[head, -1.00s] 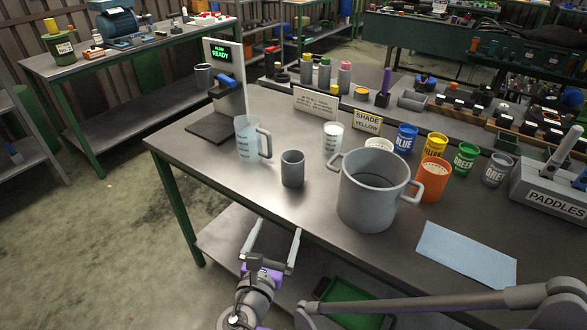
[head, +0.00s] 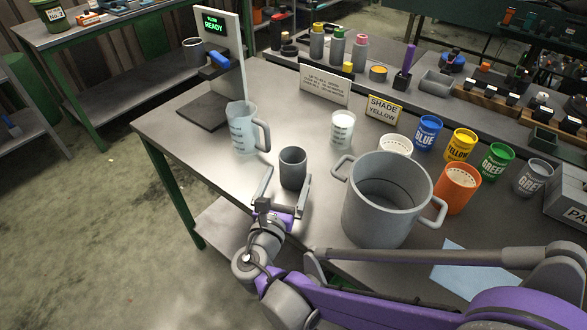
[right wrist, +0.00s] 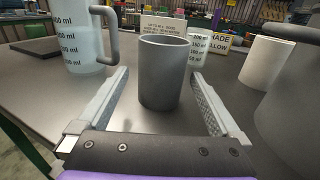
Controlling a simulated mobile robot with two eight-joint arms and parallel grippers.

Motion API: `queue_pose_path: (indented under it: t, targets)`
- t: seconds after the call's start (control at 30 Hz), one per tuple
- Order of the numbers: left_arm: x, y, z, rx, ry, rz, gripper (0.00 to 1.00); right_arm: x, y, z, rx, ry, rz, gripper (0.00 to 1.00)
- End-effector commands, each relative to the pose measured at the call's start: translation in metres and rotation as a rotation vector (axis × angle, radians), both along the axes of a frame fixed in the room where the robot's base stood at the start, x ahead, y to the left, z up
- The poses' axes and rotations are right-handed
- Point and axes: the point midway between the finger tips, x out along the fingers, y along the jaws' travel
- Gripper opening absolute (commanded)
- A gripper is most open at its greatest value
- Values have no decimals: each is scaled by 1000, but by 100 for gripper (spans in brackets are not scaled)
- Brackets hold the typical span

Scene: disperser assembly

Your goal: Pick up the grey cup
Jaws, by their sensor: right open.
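The plain grey cup (head: 293,169) stands upright on the table, just in front of my right gripper (head: 285,182). The gripper is open, with one finger toward each side of the cup's near part. In the right wrist view the cup (right wrist: 163,72) stands centred between the two open fingers (right wrist: 165,100), and I see a gap on each side. The cup appears empty, though its inside bottom is hidden. A second grey cup, labelled GREY (head: 533,178), stands at the right among the colour cups. My left gripper is not in view.
A clear measuring jug (head: 243,130) stands just left of the cup. A big grey pot (head: 385,205) with two handles stands close on the right. A white-filled beaker (head: 342,130) is behind. The table's front edge runs beneath my right arm.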

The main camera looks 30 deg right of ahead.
Motion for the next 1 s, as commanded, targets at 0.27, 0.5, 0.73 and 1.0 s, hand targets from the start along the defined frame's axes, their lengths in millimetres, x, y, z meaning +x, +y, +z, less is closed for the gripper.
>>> queue_pose_path:
  t: [0.27, 0.5, 0.73, 1.0]
  targets:
    - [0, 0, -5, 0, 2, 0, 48, 17, -19, -1, 0, 0, -2, 100]
    - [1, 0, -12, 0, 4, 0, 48, 41, -45, -3, 0, 0, -3, 100]
    - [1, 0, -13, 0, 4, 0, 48, 47, -50, -2, 1, -1, 0, 100]
    - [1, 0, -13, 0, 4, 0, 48, 46, -50, -2, 1, -1, 0, 69]
